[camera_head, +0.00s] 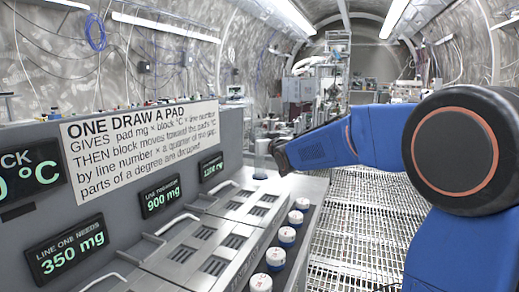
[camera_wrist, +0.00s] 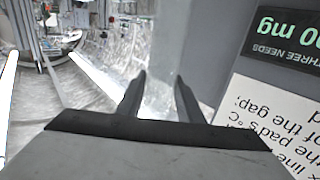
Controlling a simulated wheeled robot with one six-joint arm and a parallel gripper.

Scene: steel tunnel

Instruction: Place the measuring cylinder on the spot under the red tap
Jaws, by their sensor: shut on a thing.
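The measuring cylinder (camera_head: 261,161) is clear, narrow and upright at the far end of the steel bench, close to the grey console. My gripper (camera_head: 274,150) reaches it from the right and is shut on it. In the wrist view the two dark fingers of my gripper (camera_wrist: 160,88) stand either side of a faint clear shape, the cylinder (camera_wrist: 159,98). I cannot tell whether its foot touches the bench. No red tap or marked spot under one can be made out.
The bench (camera_head: 228,205) has slotted plates and handles. Several white-topped pots (camera_head: 276,258) line its right edge. The grey console (camera_head: 200,125) with a sign (camera_head: 140,138) and green displays (camera_head: 163,196) walls the left. Grated floor (camera_head: 350,220) lies right.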

